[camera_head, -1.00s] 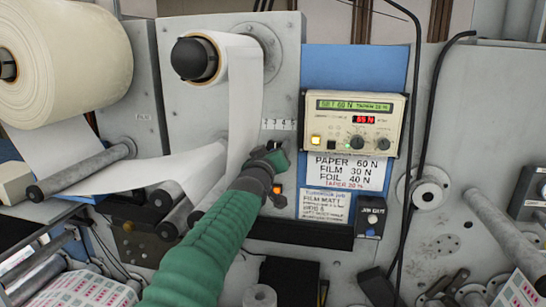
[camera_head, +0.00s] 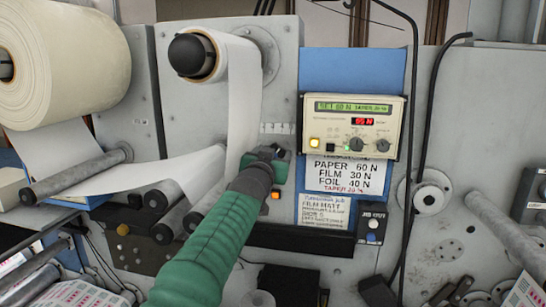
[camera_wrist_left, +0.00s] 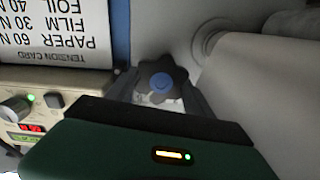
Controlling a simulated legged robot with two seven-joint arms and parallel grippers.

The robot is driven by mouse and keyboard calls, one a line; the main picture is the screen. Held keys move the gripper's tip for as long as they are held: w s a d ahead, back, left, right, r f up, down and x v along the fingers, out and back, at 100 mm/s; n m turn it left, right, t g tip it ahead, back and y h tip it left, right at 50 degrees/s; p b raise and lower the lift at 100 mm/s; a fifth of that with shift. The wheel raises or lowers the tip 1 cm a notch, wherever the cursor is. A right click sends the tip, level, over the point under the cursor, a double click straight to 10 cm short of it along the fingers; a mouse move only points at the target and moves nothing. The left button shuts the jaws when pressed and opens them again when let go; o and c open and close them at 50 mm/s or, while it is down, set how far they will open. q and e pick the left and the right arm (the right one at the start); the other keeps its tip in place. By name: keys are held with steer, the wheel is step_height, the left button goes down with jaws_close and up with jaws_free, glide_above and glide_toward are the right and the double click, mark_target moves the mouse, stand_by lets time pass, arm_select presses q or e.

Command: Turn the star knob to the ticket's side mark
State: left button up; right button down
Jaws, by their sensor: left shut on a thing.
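The star knob (camera_wrist_left: 160,82), dark and lobed with a blue centre cap, shows in the left wrist view between the fingers of my left gripper (camera_head: 270,151), which is shut on it. In the head view the gripper hides the knob on the grey machine face, just below a row of small white marks (camera_head: 277,128). The ticket (camera_head: 325,213), a pale printed sheet reading FILM MATT, hangs below the tension card (camera_head: 347,173). Its smaller lines are too blurred to read. My right gripper is not in view.
A cream control box (camera_head: 350,126) with lit displays and knobs is right of the gripper. A white web (camera_head: 240,95) runs down close on its left, past rollers (camera_head: 180,212). A small black box (camera_head: 373,224) and hanging cables (camera_head: 412,130) are farther right.

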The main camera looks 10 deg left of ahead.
arm_select(q)
steer(key=shift+f, duration=0.3)
steer(key=o, duration=1.3)
steer(key=shift+w, duration=0.15)
steer(key=shift+o, duration=0.4)
steer(key=shift+w+a, duration=0.1)
steer(key=shift+a+r, duration=0.1)
steer(key=shift+r, duration=0.1)
steer(key=shift+s+b, duration=0.25)
steer(key=shift+b, duration=0.05)
steer(key=s+b, duration=1.3)
steer(key=s, duration=0.3)
steer(key=shift+s, duration=0.15)
